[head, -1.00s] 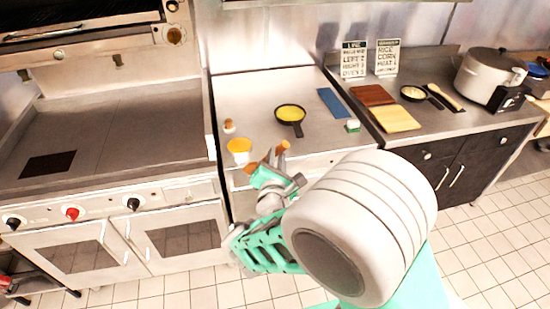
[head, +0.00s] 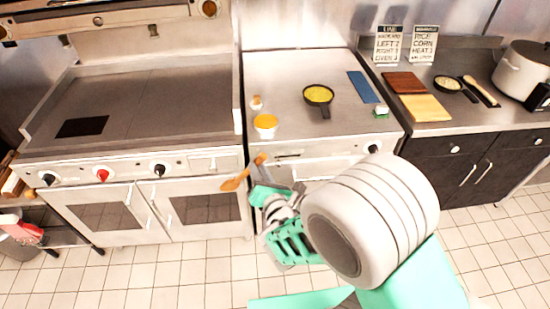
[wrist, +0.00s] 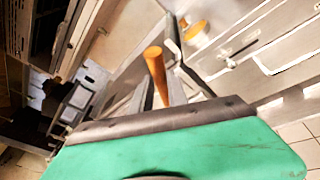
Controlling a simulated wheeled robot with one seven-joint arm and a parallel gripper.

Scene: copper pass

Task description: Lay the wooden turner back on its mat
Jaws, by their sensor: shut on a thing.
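My gripper (head: 262,174) is shut on the wooden turner (head: 236,183), in front of the stove fronts and below counter height. The turner's broad end points to the lower left and its handle end to the upper right in the head view. In the wrist view the turner's wooden end (wrist: 155,70) sticks up between the fingers; the rest is hidden. A narrow blue mat (head: 362,87) lies bare on the steel counter, at its right side. I cannot tell for certain that it is the turner's mat.
On the steel counter (head: 290,80) stand a black pan (head: 318,96) with yellow food, an orange-topped cup (head: 265,125), a small egg-like item (head: 256,103) and a green-white block (head: 381,111). Boards (head: 425,107) and a pot (head: 522,70) are farther right. A flat griddle is left.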

